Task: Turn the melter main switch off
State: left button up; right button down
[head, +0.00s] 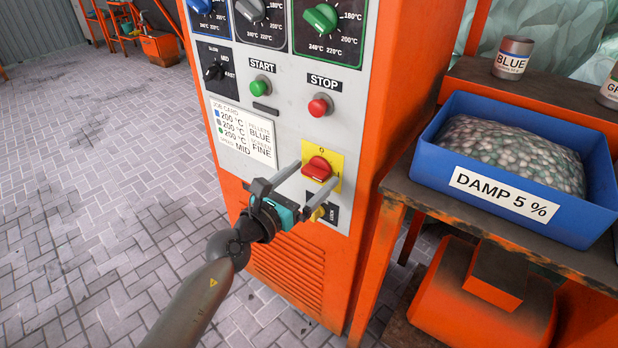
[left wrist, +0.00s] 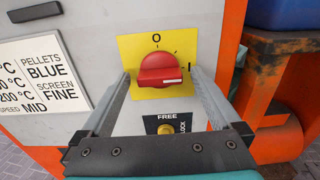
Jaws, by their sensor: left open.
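The melter main switch (head: 317,169) is a red rotary knob on a yellow plate, low on the grey panel of the orange melter cabinet (head: 284,250). In the left wrist view the knob (left wrist: 162,70) has a white mark on its right side, turned toward the "I"; the "0" is at the top of the plate (left wrist: 131,52). My left gripper (head: 311,174) is open, with its two fingers on either side of the knob. I cannot tell whether they touch it. My right gripper is not in view.
Below the switch is a small yellow knob (left wrist: 165,129) marked FREE and LOCK. Above are a red STOP button (head: 319,106) and a green START button (head: 261,88). A blue bin (head: 448,152) labelled DAMP 5 % stands on a bench at right. The left floor is mostly clear.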

pick_arm(q)
jog(key=c, duration=1.4)
jog(key=shift+o, duration=0.2)
